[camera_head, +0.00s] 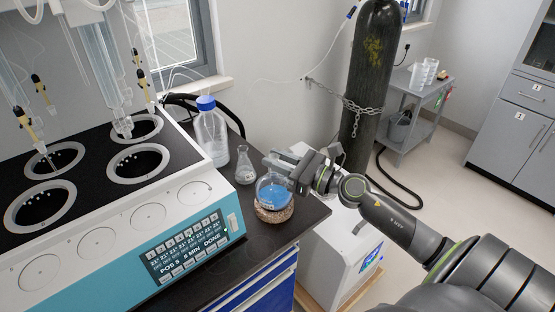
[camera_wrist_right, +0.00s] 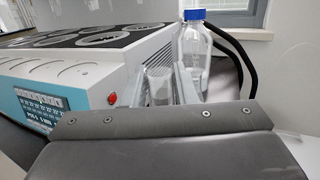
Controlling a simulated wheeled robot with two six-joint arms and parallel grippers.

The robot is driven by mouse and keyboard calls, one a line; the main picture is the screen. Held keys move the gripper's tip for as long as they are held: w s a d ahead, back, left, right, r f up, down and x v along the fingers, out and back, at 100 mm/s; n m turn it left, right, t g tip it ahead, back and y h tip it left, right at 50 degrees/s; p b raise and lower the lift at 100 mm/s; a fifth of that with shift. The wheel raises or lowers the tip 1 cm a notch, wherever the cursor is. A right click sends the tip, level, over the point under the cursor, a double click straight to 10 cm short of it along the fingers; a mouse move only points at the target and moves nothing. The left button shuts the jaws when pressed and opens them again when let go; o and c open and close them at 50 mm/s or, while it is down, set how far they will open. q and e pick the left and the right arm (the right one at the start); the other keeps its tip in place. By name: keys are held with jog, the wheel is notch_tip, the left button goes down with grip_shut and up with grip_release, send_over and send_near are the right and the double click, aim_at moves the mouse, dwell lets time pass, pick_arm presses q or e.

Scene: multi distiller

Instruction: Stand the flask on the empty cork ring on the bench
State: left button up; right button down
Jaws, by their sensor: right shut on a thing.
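The round flask (camera_head: 273,192) with blue liquid is upright at the right end of the bench (camera_head: 262,240). Its base meets the speckled brown cork ring (camera_head: 274,213) in the head view; I cannot tell whether its weight rests there. My right gripper (camera_head: 275,168) comes in from the right and is shut on the flask at its neck, which the gripper hides. In the right wrist view, the gripper's grey body covers the foreground and hides the flask. My left gripper is not in view.
A conical flask (camera_head: 244,166) and a blue-capped bottle (camera_head: 211,135) stand close behind on the bench. The distiller (camera_head: 140,225) fills the left side. The bench edge is just right of the ring, with a white box (camera_head: 335,250) beyond and a chained gas cylinder (camera_head: 372,80) behind.

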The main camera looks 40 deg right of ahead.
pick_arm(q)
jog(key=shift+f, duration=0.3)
pick_arm(e)
jog(key=shift+f, duration=0.25)
jog(key=c, duration=1.1)
grip_release()
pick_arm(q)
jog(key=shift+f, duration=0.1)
pick_arm(e)
jog(key=shift+f, duration=0.1)
